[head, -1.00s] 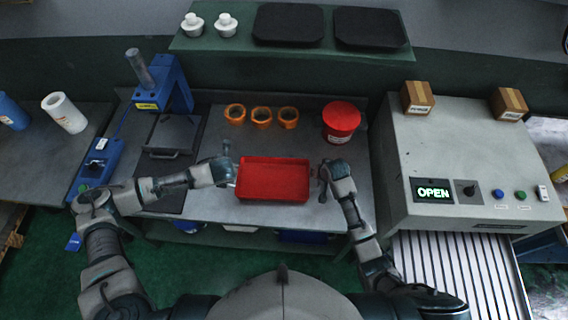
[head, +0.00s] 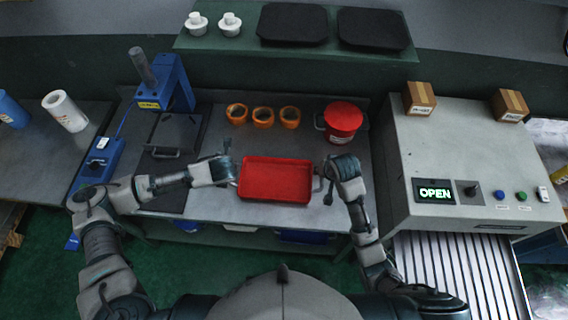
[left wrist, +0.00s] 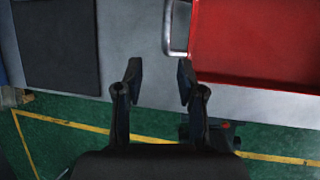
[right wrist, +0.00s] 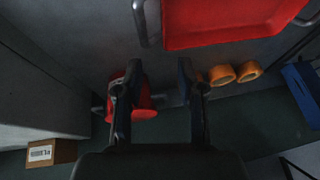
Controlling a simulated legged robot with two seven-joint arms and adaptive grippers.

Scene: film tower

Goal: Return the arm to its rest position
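A red tray (head: 275,197) with a metal handle at each end lies on the grey bench in the head view. Its left handle shows in the left wrist view (left wrist: 178,45) and its right handle in the right wrist view (right wrist: 141,22). My left gripper (head: 226,162) is beside the tray's left end; in the left wrist view (left wrist: 160,80) its fingers are apart and empty, clear of the handle. My right gripper (head: 332,180) is beside the tray's right end; in the right wrist view (right wrist: 160,80) its fingers are apart, with nothing between them.
A red lidded bucket (head: 343,121) stands behind my right gripper, and several orange rings (head: 263,117) lie behind the tray. A blue press (head: 166,85) stands back left. A grey machine (head: 450,150) with an OPEN display is close on the right.

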